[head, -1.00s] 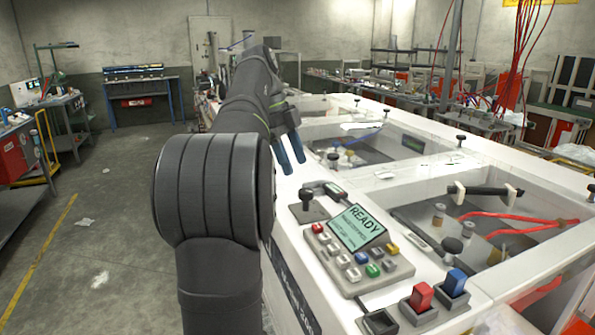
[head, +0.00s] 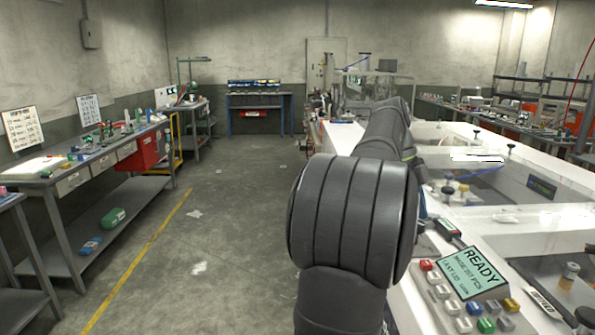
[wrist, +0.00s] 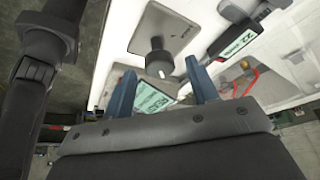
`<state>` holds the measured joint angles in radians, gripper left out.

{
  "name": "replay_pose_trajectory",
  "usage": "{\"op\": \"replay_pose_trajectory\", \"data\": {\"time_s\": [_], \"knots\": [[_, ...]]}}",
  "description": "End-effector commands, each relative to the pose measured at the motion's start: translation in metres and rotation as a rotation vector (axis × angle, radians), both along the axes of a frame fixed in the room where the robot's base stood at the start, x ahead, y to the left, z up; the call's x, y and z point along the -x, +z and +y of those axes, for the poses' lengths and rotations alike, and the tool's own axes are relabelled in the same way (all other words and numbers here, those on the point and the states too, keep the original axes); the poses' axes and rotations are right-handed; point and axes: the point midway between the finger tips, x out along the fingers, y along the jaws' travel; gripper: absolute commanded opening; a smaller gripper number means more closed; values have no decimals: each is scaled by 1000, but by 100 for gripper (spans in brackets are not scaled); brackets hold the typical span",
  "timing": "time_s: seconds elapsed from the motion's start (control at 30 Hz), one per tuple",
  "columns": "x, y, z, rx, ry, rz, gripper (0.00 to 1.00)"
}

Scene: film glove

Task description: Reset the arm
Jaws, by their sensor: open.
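My black arm stands at the front edge of a long white machine (head: 400,303) in the head view. It reaches away along the machine's left side. My gripper (wrist: 159,66) shows in the wrist view with two blue fingers apart and nothing held between them. In the head view the arm hides nearly all of it. A dark knob on a grey plate (wrist: 160,28) appears between and beyond the fingers. A green READY display (head: 472,272) sits on a button panel (head: 460,312); part of a green display (wrist: 153,101) also shows between the fingers.
The machine has sunken bays under clear covers, with small black knobs (head: 447,190) around them. A grey workbench (head: 75,178) with a red box (head: 143,152) stands at the left. A blue bench (head: 258,100) stands at the back. The floor (head: 235,215) between is mostly open.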

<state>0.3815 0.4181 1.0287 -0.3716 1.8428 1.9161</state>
Motion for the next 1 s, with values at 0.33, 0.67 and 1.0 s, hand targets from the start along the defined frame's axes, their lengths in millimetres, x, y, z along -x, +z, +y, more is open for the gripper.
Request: {"op": "replay_pose_trajectory", "data": {"time_s": [0.33,0.67,1.0], "knots": [[3,-9,-2,0,81,0,54],[3,-9,-2,0,80,0,54],[-5,14,4,1,1,-3,54]]}}
